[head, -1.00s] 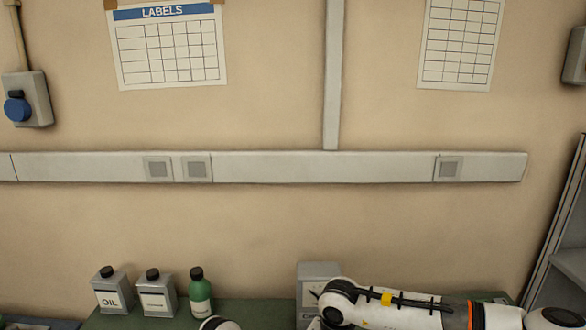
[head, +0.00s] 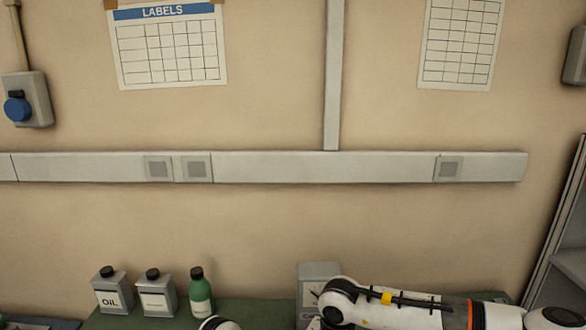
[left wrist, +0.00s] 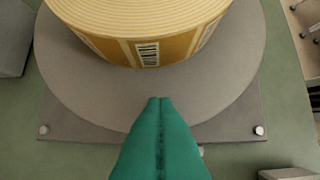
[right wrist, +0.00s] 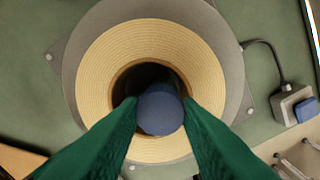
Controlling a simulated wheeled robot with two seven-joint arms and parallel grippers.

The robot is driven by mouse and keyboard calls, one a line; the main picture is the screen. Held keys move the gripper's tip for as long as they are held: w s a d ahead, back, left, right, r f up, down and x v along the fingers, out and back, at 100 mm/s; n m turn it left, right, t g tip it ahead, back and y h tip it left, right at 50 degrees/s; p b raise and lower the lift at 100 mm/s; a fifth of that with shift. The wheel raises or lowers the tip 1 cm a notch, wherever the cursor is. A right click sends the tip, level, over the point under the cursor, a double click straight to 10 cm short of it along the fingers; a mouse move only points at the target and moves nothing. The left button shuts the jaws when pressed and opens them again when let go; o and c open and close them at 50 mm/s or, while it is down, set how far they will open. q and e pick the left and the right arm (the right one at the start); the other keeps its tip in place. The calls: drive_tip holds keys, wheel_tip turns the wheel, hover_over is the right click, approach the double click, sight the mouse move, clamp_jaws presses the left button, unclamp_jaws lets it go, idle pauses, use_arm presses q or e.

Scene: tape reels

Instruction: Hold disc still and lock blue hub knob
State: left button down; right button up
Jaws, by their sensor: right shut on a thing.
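The blue hub knob (right wrist: 160,110) sits in the dark centre hole of a cream tape reel (right wrist: 95,75) in the right wrist view. My right gripper (right wrist: 159,103) is shut on the knob, with one green finger on each side. The round grey disc (left wrist: 75,75) lies under the reel (left wrist: 150,20) in the left wrist view. My left gripper (left wrist: 160,99) has its green fingers together, with the tips over the disc's near part beside the reel. I cannot tell whether the tips touch the disc. The head view does not show the disc, the knob or the fingertips.
The disc stands on a square grey base plate (left wrist: 60,132) on a green bench top. A cable runs from it to a small grey box with a blue button (right wrist: 307,109). In the head view, cans (head: 112,293) and a green bottle (head: 200,296) stand at the back.

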use_arm(q)
drive_tip(key=shift+s+a+f, duration=0.15)
drive_tip(key=shift+f, duration=0.2)
